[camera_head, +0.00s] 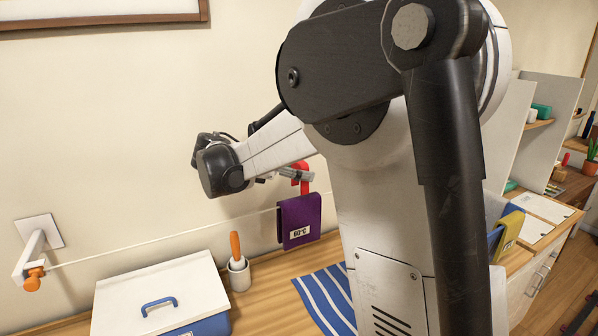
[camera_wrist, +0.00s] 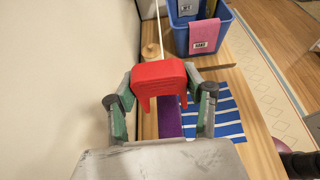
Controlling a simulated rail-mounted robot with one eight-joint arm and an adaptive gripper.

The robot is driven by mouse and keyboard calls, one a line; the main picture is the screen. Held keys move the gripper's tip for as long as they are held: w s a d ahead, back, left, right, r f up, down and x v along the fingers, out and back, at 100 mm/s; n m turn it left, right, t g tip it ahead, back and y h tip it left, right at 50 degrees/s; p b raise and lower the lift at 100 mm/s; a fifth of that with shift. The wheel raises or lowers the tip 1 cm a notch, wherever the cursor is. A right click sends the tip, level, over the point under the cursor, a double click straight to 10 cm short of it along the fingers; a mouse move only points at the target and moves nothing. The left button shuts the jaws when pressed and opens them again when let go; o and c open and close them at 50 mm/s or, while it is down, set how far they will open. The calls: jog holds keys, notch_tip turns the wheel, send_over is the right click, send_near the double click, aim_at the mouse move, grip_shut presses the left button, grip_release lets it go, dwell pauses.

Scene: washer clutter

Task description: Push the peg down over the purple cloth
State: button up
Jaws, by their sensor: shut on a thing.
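A red peg (camera_head: 302,168) is held in my gripper (camera_head: 297,176), right at the top of the purple cloth. In the wrist view the peg (camera_wrist: 159,76) sits between the two fingers of my gripper (camera_wrist: 160,88), its legs pointing down. The purple cloth (camera_head: 300,222), labelled 60°C, hangs over the white line (camera_head: 160,234). Part of the cloth (camera_wrist: 169,118) shows beneath the peg in the wrist view. I cannot tell how far the peg's legs straddle the cloth.
A white-lidded box (camera_head: 160,285) and a cup with an orange handle (camera_head: 238,272) stand left of the cloth. A striped mat (camera_head: 327,298) lies below. The wall is close behind. A blue basket (camera_wrist: 228,40) holds a pink cloth (camera_wrist: 204,37) and a grey cloth.

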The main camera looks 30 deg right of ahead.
aim_at(299, 198)
jog(key=shift+f+b, duration=0.15)
jog(key=shift+b, duration=0.15)
jog(key=shift+a+f+b, duration=0.1)
jog(key=shift+f+b, duration=2.6)
jog(key=shift+f, duration=0.75)
jog(key=o, duration=1.2)
jog(key=shift+o, duration=0.2)
jog(key=shift+r, duration=0.15)
jog(key=shift+r+p, duration=2.15)
jog(key=shift+r, duration=1.75)
